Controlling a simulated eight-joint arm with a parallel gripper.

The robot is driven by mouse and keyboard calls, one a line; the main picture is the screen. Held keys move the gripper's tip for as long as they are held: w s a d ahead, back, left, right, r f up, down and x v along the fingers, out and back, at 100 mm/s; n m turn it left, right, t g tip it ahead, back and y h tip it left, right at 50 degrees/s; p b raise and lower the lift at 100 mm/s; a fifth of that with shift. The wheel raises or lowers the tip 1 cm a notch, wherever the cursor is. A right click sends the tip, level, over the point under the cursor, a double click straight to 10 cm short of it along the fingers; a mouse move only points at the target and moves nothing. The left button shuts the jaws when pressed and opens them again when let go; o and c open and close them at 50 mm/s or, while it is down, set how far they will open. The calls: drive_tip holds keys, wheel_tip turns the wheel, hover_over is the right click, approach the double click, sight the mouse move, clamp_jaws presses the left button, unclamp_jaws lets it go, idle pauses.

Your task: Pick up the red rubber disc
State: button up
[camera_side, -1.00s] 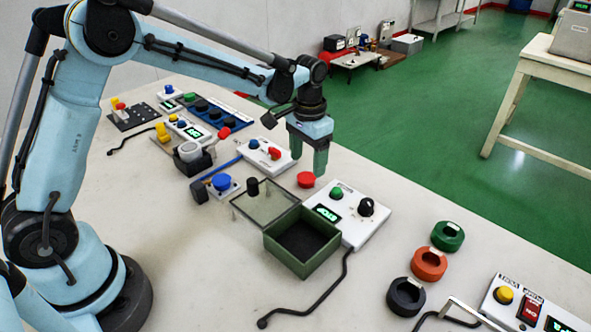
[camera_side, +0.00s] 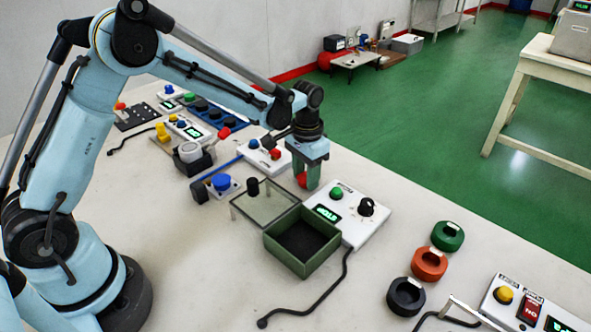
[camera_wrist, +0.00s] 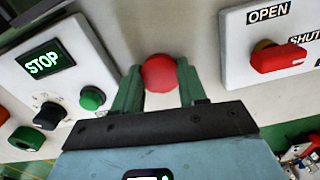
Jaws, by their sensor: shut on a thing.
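The red rubber disc (camera_side: 302,180) is held between the two green fingers of my gripper (camera_side: 308,184). In the wrist view, the disc (camera_wrist: 160,72) shows between the fingertips of my gripper (camera_wrist: 159,84), with a finger against each side. In the side view a finger hides part of the disc. The disc is at or just above the white tabletop; I cannot tell whether it is touching.
A white control box (camera_side: 358,228) with a green button, display and black knob stands just in front of my gripper. A green open box (camera_side: 318,262) with a clear lid lies to the left of it. Green, orange and black rings stand at the right. A white switch box (camera_wrist: 262,50) is close by.

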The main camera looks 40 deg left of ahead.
drive_tip(key=shift+c, duration=0.6)
drive_tip(key=shift+r, duration=0.1)
